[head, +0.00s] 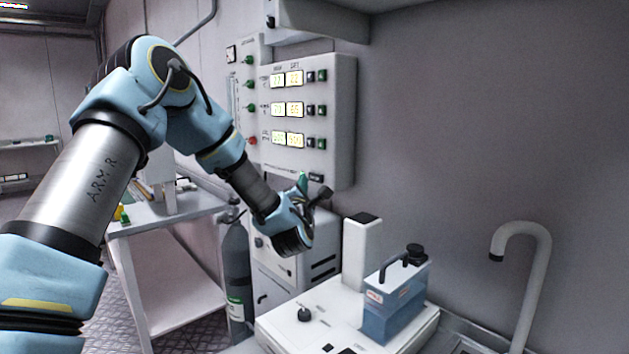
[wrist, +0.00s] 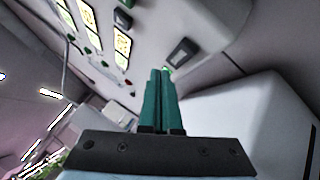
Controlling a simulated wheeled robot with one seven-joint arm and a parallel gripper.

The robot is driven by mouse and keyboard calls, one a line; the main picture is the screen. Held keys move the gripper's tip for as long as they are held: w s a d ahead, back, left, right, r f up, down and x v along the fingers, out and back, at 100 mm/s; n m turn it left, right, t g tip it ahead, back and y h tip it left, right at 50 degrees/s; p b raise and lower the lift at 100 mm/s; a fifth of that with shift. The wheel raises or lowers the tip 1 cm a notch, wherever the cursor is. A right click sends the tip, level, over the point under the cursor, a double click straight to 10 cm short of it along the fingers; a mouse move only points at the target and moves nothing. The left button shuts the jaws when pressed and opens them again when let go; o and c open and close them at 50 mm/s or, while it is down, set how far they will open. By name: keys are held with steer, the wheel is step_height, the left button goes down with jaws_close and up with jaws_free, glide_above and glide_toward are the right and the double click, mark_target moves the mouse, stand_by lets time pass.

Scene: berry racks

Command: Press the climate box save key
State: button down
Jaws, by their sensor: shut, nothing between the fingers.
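The climate box (head: 344,120) is a pale wall panel with three rows of lit displays and small dark and green keys. A single dark key (head: 316,178) sits alone at its lower edge. It also shows in the wrist view as a dark, framed rectangular key (wrist: 182,53); I cannot read a save label on it.
Below stands a white bench machine (head: 285,325) with a blue tank (head: 395,308) and a white column (head: 360,250). A grey gas cylinder (head: 236,270) and a white side table (head: 165,215) are at left. A curved pipe (head: 537,270) rises at right.

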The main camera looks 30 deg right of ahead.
steer(key=shift+s+a+b, duration=0.2)
steer(key=shift+a+b, duration=0.05)
steer(key=shift+a, duration=0.75)
steer(key=shift+s+a+b, duration=0.2)
steer(key=shift+a+b, duration=0.05)
steer(key=shift+a, duration=0.75)
steer(key=a+f+m+g+y, duration=0.4)
steer(key=a+f+m, duration=0.25)
steer(key=a, duration=0.45)
steer(key=a+f+m+g+y, duration=0.4)
steer(key=a+m, duration=0.3)
steer(key=a, duration=0.5)
steer(key=s+a+f+m+g+y, duration=0.1)
steer(key=s+a+f+m+g, duration=0.1)
steer(key=s+a, duration=0.7)
steer(key=s+a+f+m+g+y, duration=0.2)
steer(key=s+a+g, duration=0.3)
steer(key=s+a, duration=0.4)
steer(key=shift+a+m+y, duration=0.3)
steer(key=shift+a+m, duration=0.25)
steer(key=shift+a, duration=0.4)
